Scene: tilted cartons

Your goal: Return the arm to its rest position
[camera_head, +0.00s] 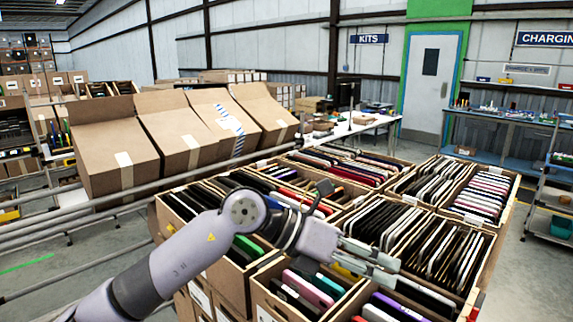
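My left arm comes in from the lower left and reaches over the open cartons of phones and slim cases. My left gripper (392,273) is at the arm's end, above the front middle cartons and pointing right. Its two grey fingers look parallel with a gap between them, and I see nothing held. Slim items in the cartons show close behind and below the fingers; whether they touch is unclear. My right gripper is not in view.
Several tilted brown cartons (182,142) stand in a row on a metal rail rack at left. Open cartons of dark slim items (450,250) fill the middle and right. A white table (372,125) is behind, a shelf cart (552,185) at far right. Floor is clear between them.

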